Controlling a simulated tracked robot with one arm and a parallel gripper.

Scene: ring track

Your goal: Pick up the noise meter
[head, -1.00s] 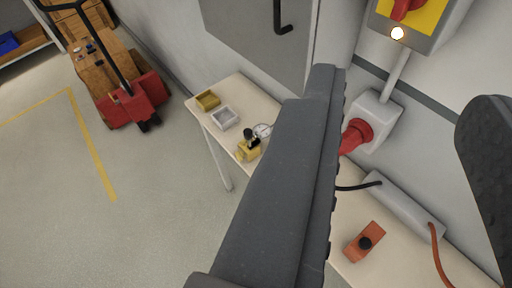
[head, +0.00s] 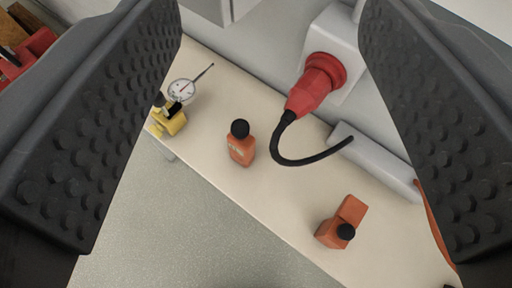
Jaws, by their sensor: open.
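Two orange pieces with black round parts are on the cream bench. One (head: 241,148) stands near the middle of the view, with a black ball-like top and faint lettering on its front. The other orange piece (head: 347,215) is further right, near the front edge, blockier and with a black knob. I cannot tell for certain which is the noise meter; the ball-topped one looks more like it. My gripper (head: 271,65) is open and empty. Its two dark, studded fingers flank the view, with both orange pieces visible between them, apart from the fingers.
A red plug (head: 318,82) with a looping black cable is in a wall socket behind the bench (head: 205,150). A grey-white bar (head: 375,160) lies along the wall. A dial gauge (head: 183,92) and a yellow block (head: 169,122) are at left.

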